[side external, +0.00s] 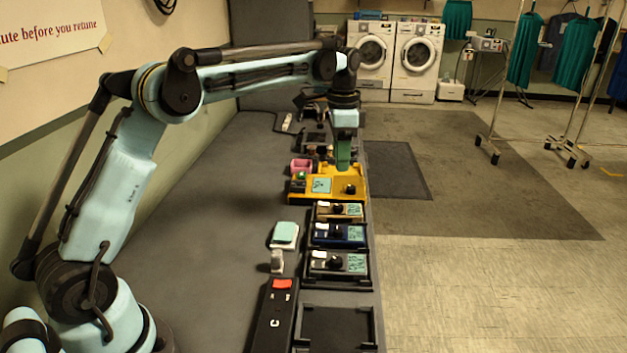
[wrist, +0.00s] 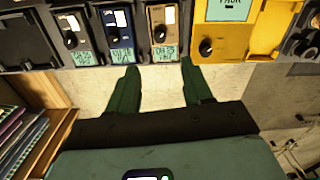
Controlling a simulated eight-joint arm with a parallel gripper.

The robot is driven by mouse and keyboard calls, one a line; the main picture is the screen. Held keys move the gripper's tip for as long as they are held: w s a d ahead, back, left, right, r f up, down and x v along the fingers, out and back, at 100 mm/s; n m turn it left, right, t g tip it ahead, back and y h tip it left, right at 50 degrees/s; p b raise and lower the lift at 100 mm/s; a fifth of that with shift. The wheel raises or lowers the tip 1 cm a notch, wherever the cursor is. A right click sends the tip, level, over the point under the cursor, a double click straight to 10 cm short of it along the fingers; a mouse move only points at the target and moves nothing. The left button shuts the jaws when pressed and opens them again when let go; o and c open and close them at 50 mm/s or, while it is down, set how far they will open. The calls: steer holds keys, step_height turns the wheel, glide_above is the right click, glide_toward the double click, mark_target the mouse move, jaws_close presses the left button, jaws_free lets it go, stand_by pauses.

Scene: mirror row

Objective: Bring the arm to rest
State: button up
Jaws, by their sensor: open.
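My gripper (side external: 343,152) is at the end of my outstretched arm, over the far part of the long grey bench (side external: 195,240). In the side view its green fingers point down just behind the yellow device (side external: 320,186), overlapping its back edge; I cannot tell whether they touch it. In the wrist view my gripper (wrist: 159,74) has its two green fingers apart with nothing between them. Beyond the fingertips is the row of devices, with the yellow device (wrist: 232,38) at the right.
Several small panel devices, including a blue one (side external: 338,233), line the bench's right edge. An empty black tray (side external: 335,328) and a dark box with a red button (side external: 282,284) stand nearer. A pink container (side external: 301,166) stands by the yellow device. The bench's left part is clear.

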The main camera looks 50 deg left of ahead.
steer(key=shift+r, duration=0.1)
steer(key=s+d+r+n+t, duration=0.2)
steer(key=s, duration=0.3)
steer(key=s+d+r+n+t, duration=0.2)
steer(key=s, duration=0.4)
steer(key=s+d+f+n+t, duration=0.3)
steer(key=s+f, duration=0.3)
steer(key=s, duration=0.5)
steer(key=shift+s+f, duration=0.15)
steer(key=shift+f, duration=0.05)
